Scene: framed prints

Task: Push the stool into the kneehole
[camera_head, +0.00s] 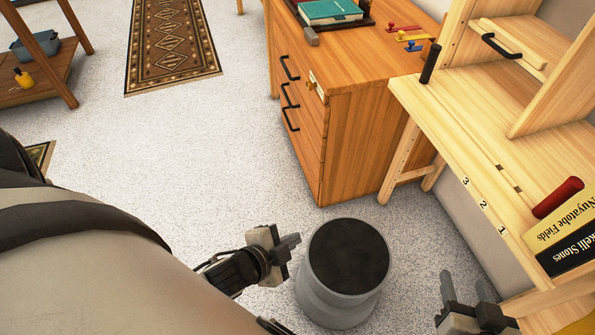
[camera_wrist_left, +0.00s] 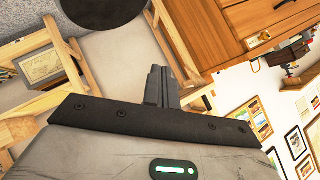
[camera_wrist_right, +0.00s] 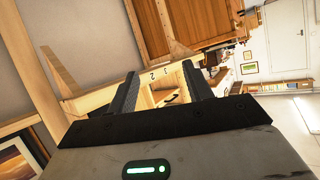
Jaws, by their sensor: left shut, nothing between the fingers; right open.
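The stool (camera_head: 325,305) is a round grey drum with a black top, upright on the floor in front of the light wood desk (camera_head: 445,120). Its dark top also shows at the top of the left wrist view (camera_wrist_left: 62,10). My left gripper (camera_head: 292,241) is shut and empty just left of the stool; I cannot tell whether it touches. Its closed fingers show in the left wrist view (camera_wrist_left: 157,86). My right gripper (camera_head: 466,287) is open and empty, right of the stool near the desk's front. The kneehole under the desk is partly hidden by the desktop.
An orange-brown drawer cabinet (camera_head: 345,130) with black handles stands beside the desk's left leg (camera_head: 400,160). Books (camera_head: 565,235) and a red cylinder (camera_head: 558,197) lie on the desktop. A patterned rug (camera_head: 170,45) lies far left. The carpet left of the cabinet is clear.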

